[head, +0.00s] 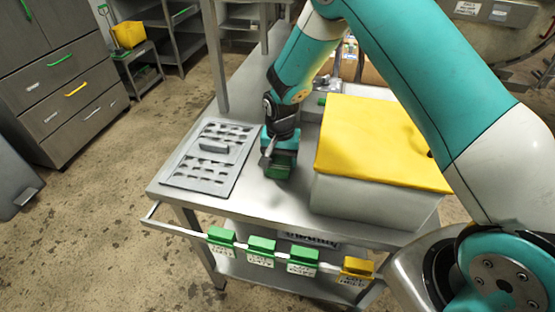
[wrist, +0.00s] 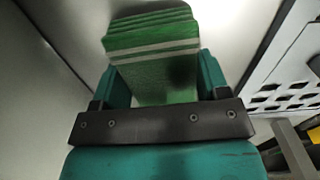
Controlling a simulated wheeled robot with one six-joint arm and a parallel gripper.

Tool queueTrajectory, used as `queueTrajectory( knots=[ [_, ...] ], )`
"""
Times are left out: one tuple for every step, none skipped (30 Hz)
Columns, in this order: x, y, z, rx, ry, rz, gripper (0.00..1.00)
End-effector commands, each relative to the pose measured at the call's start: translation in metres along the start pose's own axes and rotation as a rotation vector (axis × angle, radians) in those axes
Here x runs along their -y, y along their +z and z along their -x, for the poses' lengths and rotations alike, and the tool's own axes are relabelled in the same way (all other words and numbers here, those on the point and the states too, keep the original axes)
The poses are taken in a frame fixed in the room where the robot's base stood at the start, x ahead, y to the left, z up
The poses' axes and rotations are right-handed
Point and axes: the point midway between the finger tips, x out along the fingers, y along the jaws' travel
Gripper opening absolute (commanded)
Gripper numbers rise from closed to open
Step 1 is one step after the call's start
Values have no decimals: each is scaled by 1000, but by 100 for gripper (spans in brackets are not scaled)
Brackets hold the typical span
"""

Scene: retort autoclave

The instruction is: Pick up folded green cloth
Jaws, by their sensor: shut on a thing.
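The folded green cloth (wrist: 152,75) fills the space between my two fingers in the wrist view. It shows stacked folds and a pale stripe. My gripper (wrist: 155,82) is shut on it, with a teal finger on each side. In the head view the cloth (head: 279,170) is a small green block under my gripper (head: 279,150), over the steel table between the slotted plate and the yellow-lidded box. I cannot tell whether the cloth touches the table.
A slotted grey plate with a handle (head: 213,147) lies left on the table. A white box with a yellow lid (head: 375,145) stands right. Green and yellow tagged clips (head: 262,246) hang on the front rail. The table's front strip (head: 255,205) is bare.

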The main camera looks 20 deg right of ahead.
Motion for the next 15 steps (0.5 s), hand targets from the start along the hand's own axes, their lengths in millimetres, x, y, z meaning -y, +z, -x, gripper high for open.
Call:
queueTrajectory(
  knots=[
    [0, 0, 3, -1, -1, 0, 46],
    [0, -1, 5, -2, -2, 0, 46],
    [1, -1, 8, -3, -3, 0, 46],
    [1, -1, 11, -3, -3, 0, 46],
    [1, -1, 15, -3, -3, 0, 46],
    [1, -1, 22, -4, -4, 0, 46],
    [1, -1, 28, -5, -4, 0, 46],
    [1, -1, 35, -5, -5, 0, 46],
    [1, -1, 46, -6, -6, 0, 46],
    [1, -1, 54, -7, -6, 0, 46],
    [1, -1, 64, -7, -6, 0, 46],
    [1, -1, 77, -7, -6, 0, 46],
    [1, -1, 86, -7, -6, 0, 46],
    [1, -1, 96, -8, -7, 0, 46],
    [1, -1, 108, -7, -6, 0, 46]
  ],
)
